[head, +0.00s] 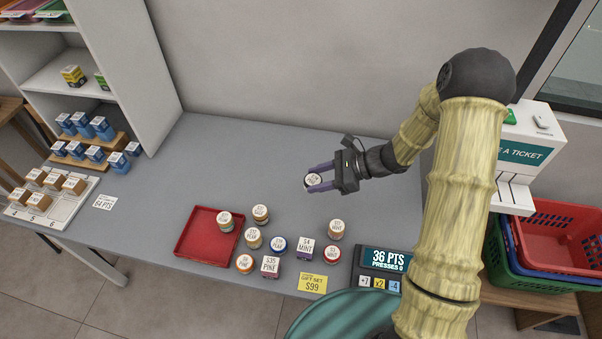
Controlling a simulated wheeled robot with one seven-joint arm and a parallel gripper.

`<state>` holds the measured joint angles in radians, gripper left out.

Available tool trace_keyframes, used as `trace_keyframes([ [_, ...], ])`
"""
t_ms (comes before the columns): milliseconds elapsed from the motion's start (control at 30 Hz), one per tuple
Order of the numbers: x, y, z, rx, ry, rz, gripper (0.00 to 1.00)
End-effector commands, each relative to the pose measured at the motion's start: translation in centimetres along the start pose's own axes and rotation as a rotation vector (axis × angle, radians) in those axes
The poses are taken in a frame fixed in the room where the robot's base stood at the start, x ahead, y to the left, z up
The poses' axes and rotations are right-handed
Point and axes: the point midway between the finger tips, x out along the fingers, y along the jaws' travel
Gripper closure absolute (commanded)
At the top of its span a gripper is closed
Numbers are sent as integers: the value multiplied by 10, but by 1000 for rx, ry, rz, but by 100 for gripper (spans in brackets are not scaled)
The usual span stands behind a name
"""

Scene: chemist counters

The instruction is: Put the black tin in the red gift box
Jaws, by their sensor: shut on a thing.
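My gripper (321,181) is shut on a small round tin (312,180) with a white printed lid and a dark side; it looks like the black tin. The gripper holds it above the grey counter, near its back half. The fingers cover part of its side. The red gift box (183,247) is a shallow open red tray on the counter, lower left of my gripper and apart from it. A round tin with a white lid (224,219) shows inside the box at its right side.
Several labelled tins and small boxes, such as a pink box (270,267) and a purple box (305,249), stand right of the red box. A yellow price card (313,283) and a points display (385,260) sit at the front edge. The counter's back left is clear.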

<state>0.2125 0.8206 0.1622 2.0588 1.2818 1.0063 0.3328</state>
Motion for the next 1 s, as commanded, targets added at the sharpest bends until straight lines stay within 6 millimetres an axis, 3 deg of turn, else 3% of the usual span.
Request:
trace_keyframes([
  [33,-16,-1,8,29,0,-40,78],
  [167,-42,-6,3,88,0,-147,78],
  [600,-128,4,-26,273,-1,-485,78],
  [767,-141,10,-36,297,0,-540,78],
  [1000,-142,10,-39,299,0,-548,78],
])
